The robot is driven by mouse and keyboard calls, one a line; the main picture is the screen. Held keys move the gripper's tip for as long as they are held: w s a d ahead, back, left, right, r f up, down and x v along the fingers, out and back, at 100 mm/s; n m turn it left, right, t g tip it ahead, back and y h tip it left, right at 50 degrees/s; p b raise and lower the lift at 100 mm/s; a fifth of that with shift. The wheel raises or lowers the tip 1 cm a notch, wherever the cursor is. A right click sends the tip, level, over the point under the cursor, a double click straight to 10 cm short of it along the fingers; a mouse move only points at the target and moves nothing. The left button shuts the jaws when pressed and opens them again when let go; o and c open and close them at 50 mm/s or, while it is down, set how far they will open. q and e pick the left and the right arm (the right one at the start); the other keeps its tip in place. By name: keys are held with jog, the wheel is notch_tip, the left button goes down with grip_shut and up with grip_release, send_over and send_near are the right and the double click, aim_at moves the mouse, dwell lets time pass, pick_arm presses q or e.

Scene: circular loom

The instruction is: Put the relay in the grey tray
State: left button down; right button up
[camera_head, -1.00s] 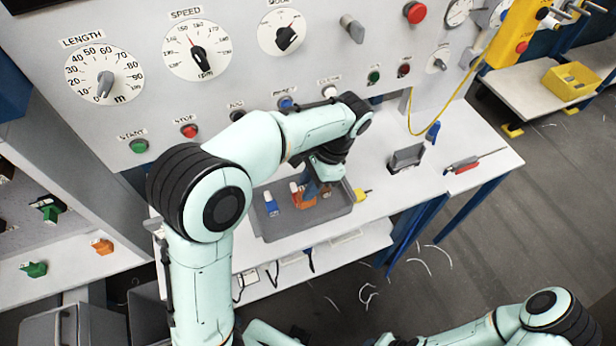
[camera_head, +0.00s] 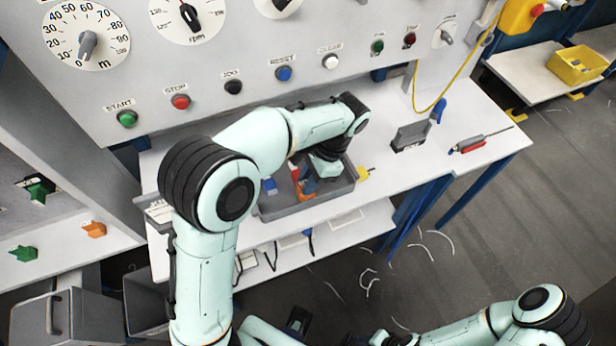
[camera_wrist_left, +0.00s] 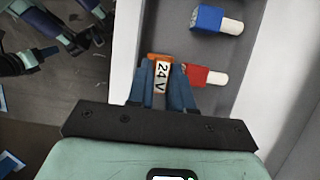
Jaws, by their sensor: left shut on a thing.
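The relay is an orange block (camera_wrist_left: 159,58) with a white "24 V" label. My left gripper (camera_wrist_left: 162,82) is shut on it, with blue fingers on both sides. In the head view the gripper (camera_head: 305,190) and a bit of orange show over the grey tray (camera_head: 305,208), low and near its floor. I cannot tell whether the relay touches the floor. A blue part with a white end (camera_wrist_left: 217,20) and a red part with a white end (camera_wrist_left: 205,76) lie in the tray. The forearm hides part of the tray.
The machine panel with dials and buttons (camera_head: 233,87) stands behind the table. A yellow part (camera_head: 363,174) lies beside the tray. A grey holder (camera_head: 410,136) and a red-handled tool (camera_head: 470,146) are farther right. The white tabletop (camera_head: 455,112) has free room between and around these.

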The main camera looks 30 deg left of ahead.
pick_arm(q)
jog(key=shift+f, duration=0.35)
pick_arm(e)
jog(key=shift+f, duration=0.15)
pick_arm(q)
jog(key=c, duration=0.9)
grip_release()
jog(key=shift+c, duration=0.2)
jog(key=shift+r, duration=0.15)
jog(key=p+v, duration=0.3)
jog(key=v, duration=1)
pick_arm(e)
jog(key=r, duration=0.1)
jog(key=w+r, duration=0.2)
jog(key=r, duration=0.1)
pick_arm(q)
jog(key=shift+d, duration=0.15)
pick_arm(e)
jog(key=shift+s, duration=0.1)
